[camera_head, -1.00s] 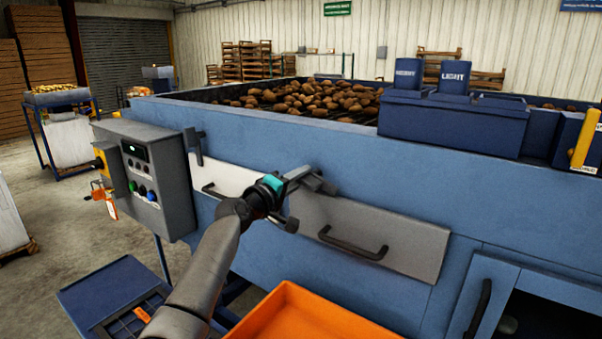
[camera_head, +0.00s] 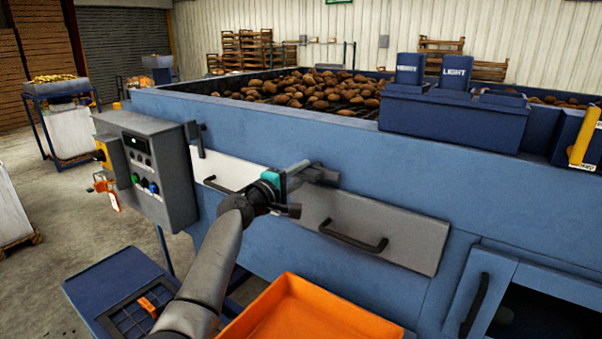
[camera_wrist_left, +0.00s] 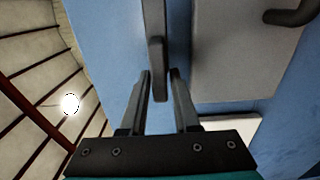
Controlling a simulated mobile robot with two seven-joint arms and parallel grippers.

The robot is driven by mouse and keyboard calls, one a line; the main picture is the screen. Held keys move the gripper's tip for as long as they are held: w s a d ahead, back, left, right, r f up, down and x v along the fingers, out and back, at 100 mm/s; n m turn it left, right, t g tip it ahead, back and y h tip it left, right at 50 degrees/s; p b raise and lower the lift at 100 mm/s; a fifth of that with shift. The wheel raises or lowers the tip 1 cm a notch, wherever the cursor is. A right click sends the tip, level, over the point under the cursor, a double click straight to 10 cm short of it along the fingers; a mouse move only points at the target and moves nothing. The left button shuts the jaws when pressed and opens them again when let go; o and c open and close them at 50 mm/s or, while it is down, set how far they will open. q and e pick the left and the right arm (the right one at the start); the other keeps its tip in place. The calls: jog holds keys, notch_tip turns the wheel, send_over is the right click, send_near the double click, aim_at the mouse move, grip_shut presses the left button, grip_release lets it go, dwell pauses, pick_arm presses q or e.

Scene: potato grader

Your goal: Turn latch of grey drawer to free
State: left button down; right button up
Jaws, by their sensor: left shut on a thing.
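The grey drawer (camera_head: 400,235) sits in the blue grader's side, with a dark bar handle (camera_head: 353,237). Its dark latch (camera_head: 325,175) is at the drawer's upper left corner. My left gripper (camera_head: 301,172) reaches it from the front left. In the left wrist view, the narrow latch lever (camera_wrist_left: 157,65) lies between the two fingers of my left gripper (camera_wrist_left: 161,76), which are shut on it. The grey drawer's face (camera_wrist_left: 225,55) is to the right there. The gripper partly hides the latch in the head view. My right gripper is not in view.
A white drawer (camera_head: 225,172) with its own latch (camera_head: 197,138) is left of the grey one. A control box (camera_head: 165,165) stands further left. An orange crate (camera_head: 310,312) is below the grey drawer. A blue door with a handle (camera_head: 475,305) is at the lower right.

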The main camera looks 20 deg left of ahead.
pick_arm(q)
jog(key=c, duration=0.8)
grip_release()
jog(key=shift+s, duration=0.1)
jog(key=shift+s+a, duration=0.25)
jog(key=shift+s, duration=0.35)
jog(key=v, duration=1.3)
jog(key=shift+s, duration=0.35)
jog(key=shift+a, duration=0.1)
